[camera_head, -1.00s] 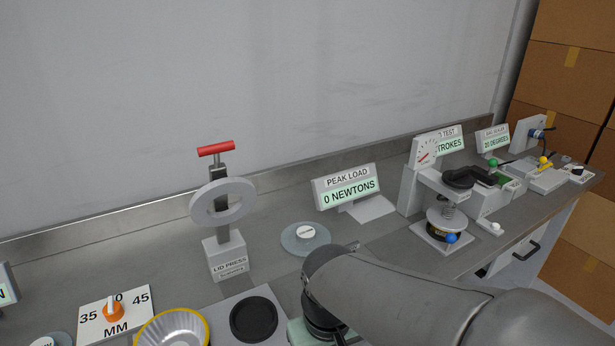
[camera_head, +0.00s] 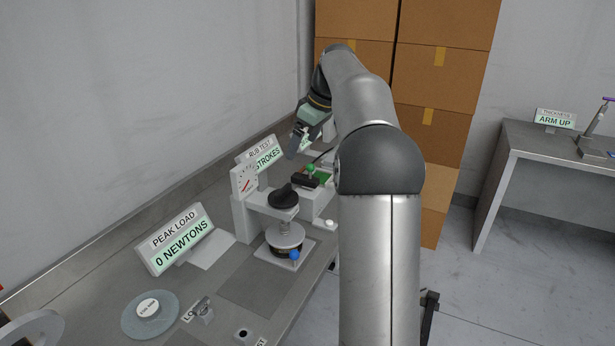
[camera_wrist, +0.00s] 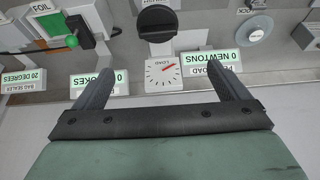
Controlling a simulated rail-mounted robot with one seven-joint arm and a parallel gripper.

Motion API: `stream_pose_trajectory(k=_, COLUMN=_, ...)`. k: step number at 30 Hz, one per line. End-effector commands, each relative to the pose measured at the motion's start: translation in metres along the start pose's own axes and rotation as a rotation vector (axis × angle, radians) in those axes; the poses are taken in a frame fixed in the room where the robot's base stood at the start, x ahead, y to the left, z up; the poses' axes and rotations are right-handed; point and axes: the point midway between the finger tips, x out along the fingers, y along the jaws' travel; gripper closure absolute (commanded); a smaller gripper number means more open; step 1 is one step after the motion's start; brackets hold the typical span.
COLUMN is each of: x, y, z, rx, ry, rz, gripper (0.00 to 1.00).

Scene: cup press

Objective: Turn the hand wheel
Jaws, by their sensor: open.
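A black hand wheel (camera_head: 284,196) with a raised grip bar sits on top of the small grey press with a dial gauge (camera_head: 244,181). Below it are a spring, a round plate (camera_head: 285,236) and a dark cup-like part beneath. My gripper (camera_head: 297,143) is above and beyond the press, raised over the bench, open and empty. In the wrist view the two fingers (camera_wrist: 160,66) are spread apart. The black wheel (camera_wrist: 157,22) shows beyond the fingertips near the top middle, apart from them, with the dial (camera_wrist: 162,73) between the fingers.
A peak load display (camera_head: 178,240) reading 0 newtons stands left of the press. A rub test display (camera_head: 262,156) stands behind it. A green-knobbed device (camera_head: 311,170) is close on the right. A blue knob (camera_head: 295,255) is at the press's front. Cardboard boxes (camera_head: 440,110) stand beyond.

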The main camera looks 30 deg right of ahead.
Motion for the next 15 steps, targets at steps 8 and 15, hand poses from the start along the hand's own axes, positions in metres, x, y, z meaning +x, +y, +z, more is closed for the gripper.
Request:
stream_pose_trajectory(k=8, x=0.026, y=0.004, z=-0.001, rx=-0.012, ry=0.005, rz=-0.002, gripper=0.05)
stream_pose_trajectory(k=15, x=0.077, y=0.004, z=-0.002, rx=-0.012, ry=0.004, rz=-0.002, gripper=0.05)
